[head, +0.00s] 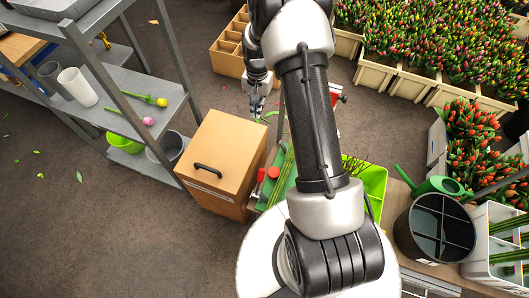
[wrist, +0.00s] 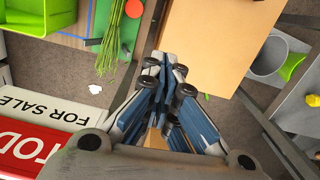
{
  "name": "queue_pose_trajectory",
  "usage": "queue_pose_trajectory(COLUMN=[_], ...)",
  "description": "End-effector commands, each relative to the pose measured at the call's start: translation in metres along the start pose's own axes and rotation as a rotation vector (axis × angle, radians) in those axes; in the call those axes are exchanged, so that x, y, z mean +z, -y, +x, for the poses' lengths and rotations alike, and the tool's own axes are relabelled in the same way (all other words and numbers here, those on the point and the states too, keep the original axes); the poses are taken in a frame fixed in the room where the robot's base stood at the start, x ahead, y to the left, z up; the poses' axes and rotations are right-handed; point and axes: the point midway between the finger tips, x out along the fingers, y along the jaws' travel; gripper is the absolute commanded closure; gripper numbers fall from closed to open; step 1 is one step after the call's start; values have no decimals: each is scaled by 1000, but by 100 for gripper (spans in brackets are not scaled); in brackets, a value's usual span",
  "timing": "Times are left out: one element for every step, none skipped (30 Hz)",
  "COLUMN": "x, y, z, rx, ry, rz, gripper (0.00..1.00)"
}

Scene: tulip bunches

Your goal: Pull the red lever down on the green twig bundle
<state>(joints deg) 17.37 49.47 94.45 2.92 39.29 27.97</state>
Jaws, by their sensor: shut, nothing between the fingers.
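The green twig bundle (head: 284,179) lies beside the wooden box in the head view, partly hidden by my arm. In the wrist view the bundle (wrist: 118,38) shows at the upper left as long green stems. A small red part (head: 260,174), possibly the lever, is left of the bundle. A round red disc (head: 273,172) is close to it; the disc also shows in the wrist view (wrist: 133,9). My gripper (head: 257,112) is shut and empty, beyond the box and apart from the bundle. Its closed fingers (wrist: 166,62) show in the wrist view.
The wooden box (head: 228,150) with a black handle stands left of the bundle. A grey shelf (head: 140,110) is farther left. A lime-green crate (head: 375,185) is right of my arm. A FOR SALE sign (wrist: 40,125) is left of my gripper in the wrist view.

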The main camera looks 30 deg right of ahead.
Motion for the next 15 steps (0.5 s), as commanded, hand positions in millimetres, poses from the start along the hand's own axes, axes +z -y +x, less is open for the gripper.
queue_pose_trajectory(x=[-4,-6,-9,-10,-10,-11,-10,-10,-9,-8,-7,-6,-5,-4,-4], y=[-7,-10,-15,-19,-22,-28,-31,-35,-39,-42,-44,-47,-49,-50,-52], z=[27,42,60,75,88,106,118,129,143,152,159,168,173,177,181], rx=[13,18,24,29,34,40,44,48,52,56,58,61,63,64,65], ry=[26,36,49,58,67,78,86,94,101,107,110,116,119,121,124], rz=[36,58,84,105,123,148,165,180,199,212,223,234,242,248,254], gripper=[100,100,100,100,100,100,100,100,100,100,100,100,100,100,100])
